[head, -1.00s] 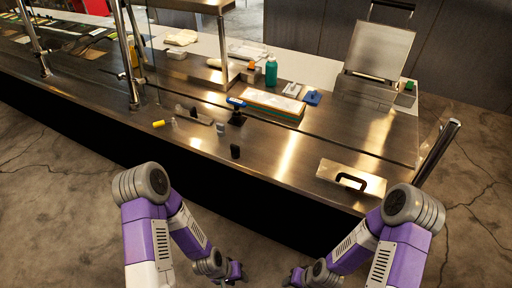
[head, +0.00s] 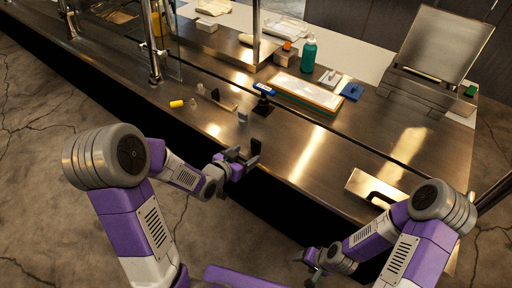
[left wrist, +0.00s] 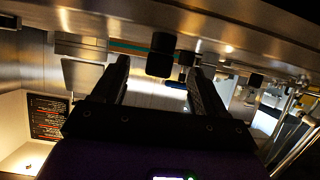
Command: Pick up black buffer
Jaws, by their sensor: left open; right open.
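The black buffer (head: 255,145) appears as a small dark upright block near the counter's front edge in the head view. My left gripper (head: 240,155) is open just beside it, at the front edge. In the left wrist view, a dark block that looks like the buffer (left wrist: 161,54) shows ahead, between the lines of my two open fingers (left wrist: 158,68); I cannot tell whether they touch it. My right gripper (head: 312,257) is small in the picture, low in front of the counter, away from the buffer.
The steel counter (head: 310,150) holds a small grey block (head: 243,117), a blue-handled tool on a black base (head: 263,89), a yellow cylinder (head: 176,103), a board stack (head: 308,92), a green bottle (head: 308,54) and a black-handled metal plate (head: 366,184). The counter right of the buffer is clear.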

